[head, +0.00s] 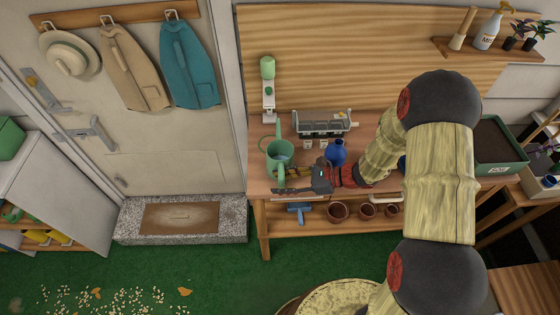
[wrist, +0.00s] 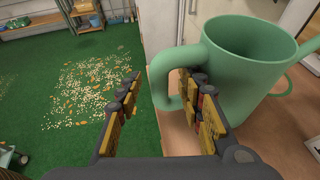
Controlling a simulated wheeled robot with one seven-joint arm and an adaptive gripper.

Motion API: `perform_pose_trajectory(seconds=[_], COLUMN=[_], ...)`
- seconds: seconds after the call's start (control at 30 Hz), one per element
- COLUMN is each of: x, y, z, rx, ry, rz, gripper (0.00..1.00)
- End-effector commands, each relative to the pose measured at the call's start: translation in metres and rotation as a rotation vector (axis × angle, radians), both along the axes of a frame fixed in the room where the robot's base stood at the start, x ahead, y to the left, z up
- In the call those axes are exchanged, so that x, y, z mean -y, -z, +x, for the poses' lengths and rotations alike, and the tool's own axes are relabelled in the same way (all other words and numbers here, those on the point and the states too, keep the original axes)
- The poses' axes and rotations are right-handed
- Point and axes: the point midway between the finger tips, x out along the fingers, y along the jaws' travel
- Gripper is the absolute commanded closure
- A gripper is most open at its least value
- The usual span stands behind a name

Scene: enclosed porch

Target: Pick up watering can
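The green watering can (head: 279,153) stands on the left part of the wooden workbench (head: 262,181). In the wrist view the can (wrist: 245,62) fills the upper right, with its open top showing and its handle loop (wrist: 160,82) toward my gripper. My gripper (head: 283,180) is at the can's near side. In the wrist view my gripper (wrist: 160,78) is open, with its fingers wide apart. The right finger overlaps the handle loop; I cannot tell whether it touches. The left finger is beyond the bench edge, above the floor.
A blue bottle (head: 336,152) and a grey metal rack (head: 322,124) are right of the can. A green-topped dispenser (head: 267,85) stands behind it. Brown pots (head: 338,212) sit on the lower shelf. A stone step (head: 225,224) is at left. Green floor (head: 215,265) in front is largely open.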

Motion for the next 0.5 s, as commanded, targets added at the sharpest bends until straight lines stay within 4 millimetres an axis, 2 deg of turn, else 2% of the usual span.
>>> perform_pose_trajectory(seconds=[0.23, 0.5], x=[-0.0010, -0.0008], y=[0.0002, 0.0003], z=[0.0003, 0.0002], rx=[0.000, 0.000], ry=[0.000, 0.000], rz=[0.000, 0.000], gripper=[0.63, 0.78])
